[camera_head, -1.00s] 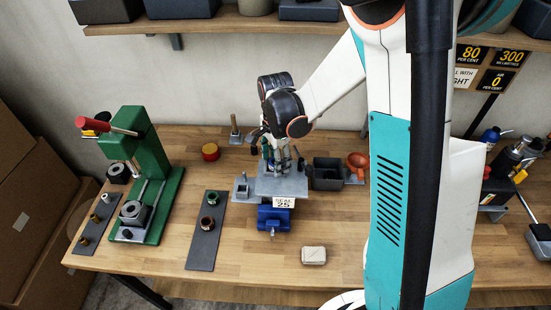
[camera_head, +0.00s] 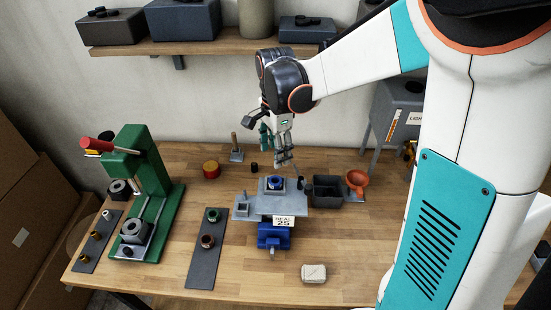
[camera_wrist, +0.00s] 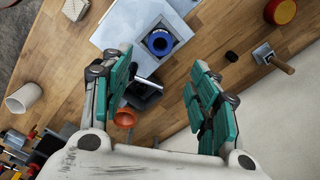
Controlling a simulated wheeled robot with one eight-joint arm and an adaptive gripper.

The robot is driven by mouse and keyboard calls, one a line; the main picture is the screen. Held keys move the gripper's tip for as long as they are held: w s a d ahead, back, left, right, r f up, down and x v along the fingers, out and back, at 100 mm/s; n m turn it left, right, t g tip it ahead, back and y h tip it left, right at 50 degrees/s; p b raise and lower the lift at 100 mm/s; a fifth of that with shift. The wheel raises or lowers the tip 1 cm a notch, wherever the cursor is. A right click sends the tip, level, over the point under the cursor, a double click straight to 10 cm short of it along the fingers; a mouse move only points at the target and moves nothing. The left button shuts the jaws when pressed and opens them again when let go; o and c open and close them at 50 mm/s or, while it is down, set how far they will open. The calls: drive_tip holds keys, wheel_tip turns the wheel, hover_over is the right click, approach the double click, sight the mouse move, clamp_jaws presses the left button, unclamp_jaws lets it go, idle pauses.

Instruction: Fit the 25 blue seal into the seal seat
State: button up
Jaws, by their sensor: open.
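A label reading SEAL 25 (camera_head: 284,220) hangs on the plate's front, above a blue vise (camera_head: 272,238). My gripper (camera_head: 284,160) is open and empty, above and behind the plate, apart from the seal. Its green-padded fingers (camera_wrist: 162,75) are spread in the wrist view.
A dark bin (camera_head: 326,190) and an orange funnel (camera_head: 357,181) stand right of the plate. A green press (camera_head: 150,190) and a dark strip with rings (camera_head: 203,262) are to the left. A pale block (camera_head: 314,273) lies in front. The wooden bench front is mostly clear.

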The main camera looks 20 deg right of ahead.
drive_tip(key=s+r+n+t, duration=0.3)
drive_tip(key=s+r+n, duration=0.1)
drive_tip(key=s+n, duration=0.4)
drive_tip(key=s+r+n+t, duration=0.4)
drive_tip(key=s+n, duration=0.4)
drive_tip(key=s, duration=0.2)
drive_tip(key=shift+s+r, duration=0.2)
drive_tip(key=shift+r, duration=0.35)
wheel_tip(320, 180, down, 18)
drive_tip(key=b, duration=1.7)
drive_tip(key=shift+r+b, duration=0.2)
drive_tip(key=shift+b, duration=0.1)
